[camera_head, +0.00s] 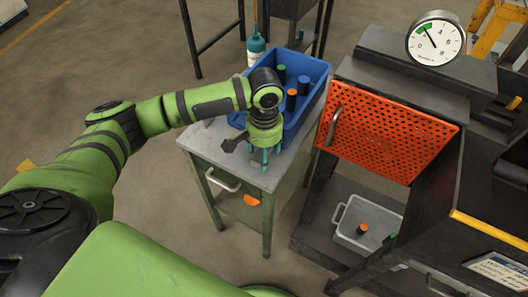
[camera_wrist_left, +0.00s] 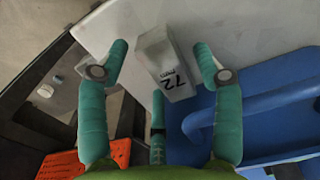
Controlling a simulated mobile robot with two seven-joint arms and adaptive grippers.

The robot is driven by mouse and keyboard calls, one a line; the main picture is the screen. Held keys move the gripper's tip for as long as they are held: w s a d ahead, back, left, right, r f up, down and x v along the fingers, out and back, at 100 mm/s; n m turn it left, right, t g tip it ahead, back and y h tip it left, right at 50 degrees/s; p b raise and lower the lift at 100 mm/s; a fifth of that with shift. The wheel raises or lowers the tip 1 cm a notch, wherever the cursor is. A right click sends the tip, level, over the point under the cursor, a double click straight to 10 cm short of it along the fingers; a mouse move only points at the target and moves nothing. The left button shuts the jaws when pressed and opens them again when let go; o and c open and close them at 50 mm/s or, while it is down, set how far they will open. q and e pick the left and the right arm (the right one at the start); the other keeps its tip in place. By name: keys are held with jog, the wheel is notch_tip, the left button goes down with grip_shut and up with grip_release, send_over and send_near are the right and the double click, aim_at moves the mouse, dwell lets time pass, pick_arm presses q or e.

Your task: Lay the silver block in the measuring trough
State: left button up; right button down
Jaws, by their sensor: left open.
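In the head view my left gripper (camera_head: 263,160) points down at the front part of the table top and hides the block. I cannot make out the measuring trough in either view. My right gripper is not in view.
The blue crate (camera_head: 318,70) with several cylinders stands on the table (camera_head: 215,145), right behind the gripper. To the right are an orange perforated panel (camera_head: 385,130), a dial gauge (camera_head: 436,40) and a low grey bin (camera_head: 348,232). A teal bottle (camera_head: 256,50) stands behind.

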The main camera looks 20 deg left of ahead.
pick_arm(q)
notch_tip(320, 180, up, 11)
jog(key=shift+f, duration=0.15)
jog(key=shift+o, duration=0.5)
jog(key=shift+r, duration=0.4)
jog(key=f+p, duration=0.3)
jog(key=shift+s+a+f, duration=0.15)
jog(key=shift+a+f, duration=0.1)
jog(key=f, duration=0.8)
jog(key=shift+d+f+p, duration=0.2)
jog(key=shift+f+p, duration=0.05)
jog(key=shift+p, duration=0.15)
grip_shut()
